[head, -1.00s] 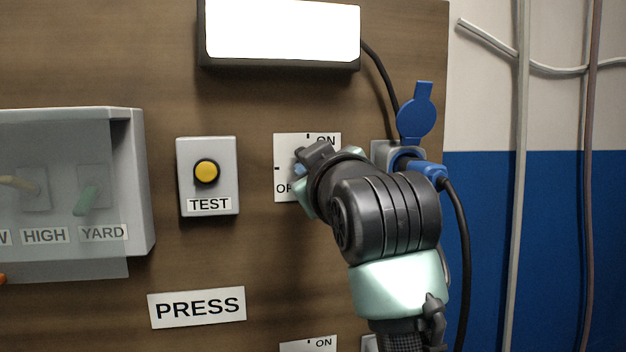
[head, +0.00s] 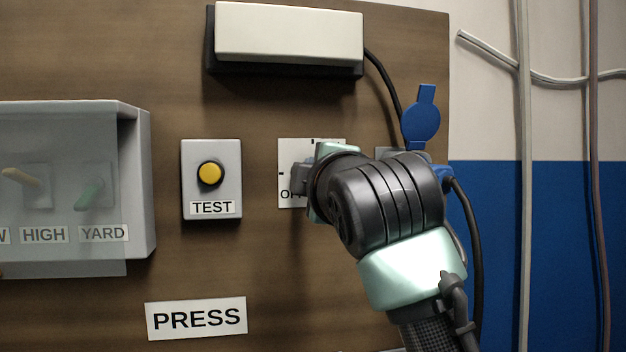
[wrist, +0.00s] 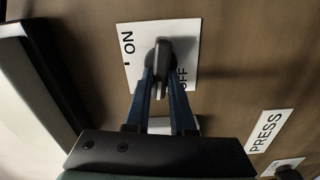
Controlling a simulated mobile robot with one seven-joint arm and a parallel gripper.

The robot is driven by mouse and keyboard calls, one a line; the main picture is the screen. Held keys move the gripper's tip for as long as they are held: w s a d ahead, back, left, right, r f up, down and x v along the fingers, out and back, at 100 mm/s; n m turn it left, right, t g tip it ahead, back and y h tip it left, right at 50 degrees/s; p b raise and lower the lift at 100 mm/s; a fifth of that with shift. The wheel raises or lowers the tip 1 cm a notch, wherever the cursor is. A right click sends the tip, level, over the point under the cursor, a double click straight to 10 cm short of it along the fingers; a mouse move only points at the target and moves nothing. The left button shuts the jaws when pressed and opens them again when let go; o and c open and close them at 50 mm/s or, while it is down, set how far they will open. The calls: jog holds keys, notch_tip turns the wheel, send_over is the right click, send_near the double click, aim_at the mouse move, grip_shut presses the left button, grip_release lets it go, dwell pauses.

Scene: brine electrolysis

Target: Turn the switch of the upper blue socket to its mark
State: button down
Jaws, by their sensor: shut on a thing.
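The switch's white plate (head: 288,152) bears ON and OFF lettering; it also shows in the wrist view (wrist: 146,36). My gripper (head: 303,180) is in front of the plate. In the wrist view its two blue fingers (wrist: 162,88) are closed on the dark grey switch handle (wrist: 172,52). Which mark the handle points at, I cannot tell. The upper blue socket has its round blue flap (head: 421,122) raised. A blue plug (head: 444,173) with a black cable is at the socket, which my wrist mostly hides.
An unlit lamp box (head: 290,35) is above the plate. A grey box with a yellow TEST button (head: 210,174) is to the left. Farther left is a clear-covered lever box (head: 136,180). A PRESS label (head: 196,318) is below. Pipes (head: 522,220) run down the right wall.

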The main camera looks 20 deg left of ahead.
jog(key=shift+f+n, duration=0.15)
jog(key=shift+n, duration=0.75)
jog(key=c, duration=0.8)
grip_release()
jog(key=shift+o, duration=0.2)
jog(key=b+v, duration=0.6)
jog(key=v, duration=0.7)
